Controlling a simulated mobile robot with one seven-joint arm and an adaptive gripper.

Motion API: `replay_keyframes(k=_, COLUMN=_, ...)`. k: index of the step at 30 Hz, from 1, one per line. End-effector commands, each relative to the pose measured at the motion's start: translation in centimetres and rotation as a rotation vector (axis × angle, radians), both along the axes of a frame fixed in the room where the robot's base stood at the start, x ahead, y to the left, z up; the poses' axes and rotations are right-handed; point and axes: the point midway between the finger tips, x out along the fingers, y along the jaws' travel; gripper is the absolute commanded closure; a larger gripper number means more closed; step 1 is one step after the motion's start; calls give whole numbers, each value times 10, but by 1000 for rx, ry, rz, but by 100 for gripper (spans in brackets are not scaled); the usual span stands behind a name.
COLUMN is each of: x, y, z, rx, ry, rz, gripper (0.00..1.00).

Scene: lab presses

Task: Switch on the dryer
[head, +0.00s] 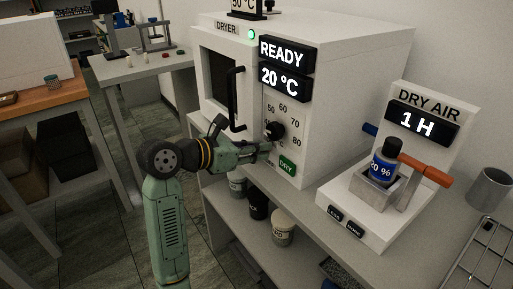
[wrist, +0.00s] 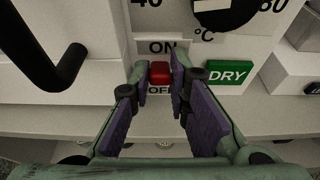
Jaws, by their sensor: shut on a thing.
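The white dryer (head: 318,130) stands on the bench with its black-handled door (head: 222,75) closed. Its displays (head: 287,68) read READY and 20 °C, and a green lamp (head: 251,34) is lit beside the DRYER label. A red switch (wrist: 160,72) sits on the front panel between the ON label above and the OFF label below. My gripper (wrist: 160,80) has its fingertips on either side of the red switch and is shut on it. In the head view my gripper (head: 267,147) is at the panel, left of the green DRY button (head: 287,167), and hides the switch.
A black temperature knob (head: 275,130) is just above my gripper. The black door handle (head: 236,100) sticks out to the left. A dry air unit (head: 368,215) with a blue bottle (head: 385,160) stands to the right. Jars (head: 283,229) are on the shelf below.

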Motion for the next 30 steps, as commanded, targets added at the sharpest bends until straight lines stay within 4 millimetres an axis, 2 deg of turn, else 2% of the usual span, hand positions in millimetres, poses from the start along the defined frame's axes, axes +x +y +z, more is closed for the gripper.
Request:
replay_keyframes(k=8, x=0, y=0, z=0, rx=0, ry=-2, rz=1, gripper=100)
replay_keyframes(k=9, x=0, y=0, z=0, rx=0, ry=-2, rz=1, gripper=81)
replay_keyframes(k=12, x=0, y=0, z=0, rx=0, ry=-2, rz=1, gripper=75)
replay_keyframes(k=23, x=-2, y=4, z=2, rx=0, ry=-2, rz=1, gripper=75)
replay_keyframes(k=30, x=-25, y=38, z=15, rx=1, ry=-3, rz=5, gripper=75)
